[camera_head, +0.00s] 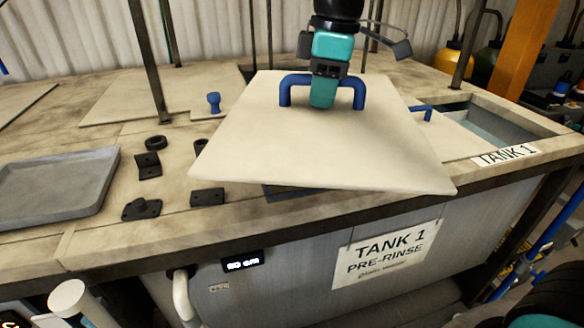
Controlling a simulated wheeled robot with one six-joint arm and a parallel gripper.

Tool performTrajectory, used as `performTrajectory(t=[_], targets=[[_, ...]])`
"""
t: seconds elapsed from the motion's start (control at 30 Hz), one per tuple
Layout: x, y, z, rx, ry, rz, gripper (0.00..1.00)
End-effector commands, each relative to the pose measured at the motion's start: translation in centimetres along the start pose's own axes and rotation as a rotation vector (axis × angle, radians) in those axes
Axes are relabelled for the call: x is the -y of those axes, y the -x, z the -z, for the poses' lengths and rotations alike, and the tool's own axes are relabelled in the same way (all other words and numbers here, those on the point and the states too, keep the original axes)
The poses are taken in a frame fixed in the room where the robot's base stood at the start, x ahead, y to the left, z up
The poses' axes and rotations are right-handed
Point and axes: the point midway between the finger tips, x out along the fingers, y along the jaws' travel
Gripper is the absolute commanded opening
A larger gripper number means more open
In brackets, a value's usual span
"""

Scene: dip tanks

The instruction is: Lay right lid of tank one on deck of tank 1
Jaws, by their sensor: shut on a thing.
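My gripper (323,97) is shut on the blue bar handle (358,92) of a large cream lid (300,145). The lid hangs above the deck of tank 1 (480,178), with its near edge sloping down to the right in the picture. It hides much of the deck and part of the tank opening. The tank opening (500,122) shows at the right, with a grey-blue inside. Another cream panel with a blue handle (424,112) lies beside the opening, partly hidden by the held lid.
A grey tray (55,183) lies at the left. Small black fittings (142,208) sit between it and the held lid. A flat panel with a blue knob (213,102) lies behind. A dark upright post (150,65) stands at the back left. A TANK 1 sign (390,250) hangs in front.

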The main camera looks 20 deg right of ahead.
Motion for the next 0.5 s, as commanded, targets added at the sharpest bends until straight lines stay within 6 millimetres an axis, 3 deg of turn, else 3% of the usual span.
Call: performTrajectory(t=[0.3,0.5], targets=[[0.0,-7.8,-1.0,0.003,-0.001,0.004,0.00],[0.0,-11.3,-1.5,0.001,-0.001,0.001,0.00]])
